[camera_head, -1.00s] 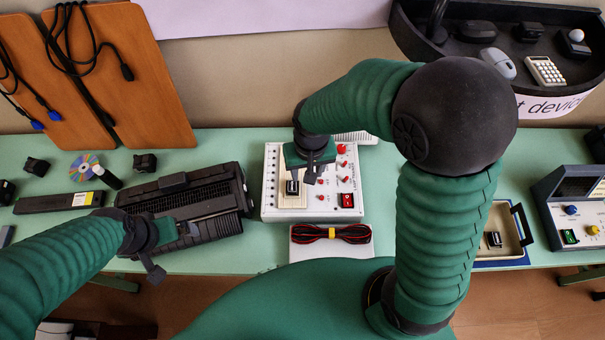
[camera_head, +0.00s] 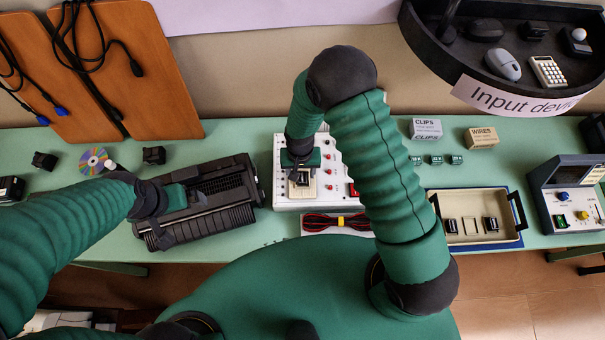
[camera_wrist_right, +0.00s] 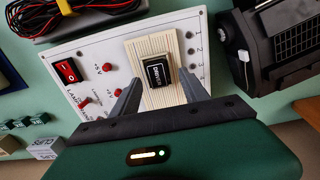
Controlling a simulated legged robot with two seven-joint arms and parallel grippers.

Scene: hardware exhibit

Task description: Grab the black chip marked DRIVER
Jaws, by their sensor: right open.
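The black chip (camera_wrist_right: 157,71) with a white label sits on the cream ribbed strip (camera_wrist_right: 150,42) of the white panel in the right wrist view; its lettering looks like DRIVER. In the head view the chip (camera_head: 303,179) shows small under my right gripper (camera_head: 301,178).
The white panel (camera_head: 284,189) has red switches close to the chip. A red-and-black cable bundle (camera_head: 330,222) lies at its front. A tray (camera_head: 470,238) with black chips stands to the right. Boxes marked CLIPS (camera_head: 426,128) and WIRES (camera_head: 482,137) are behind it.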

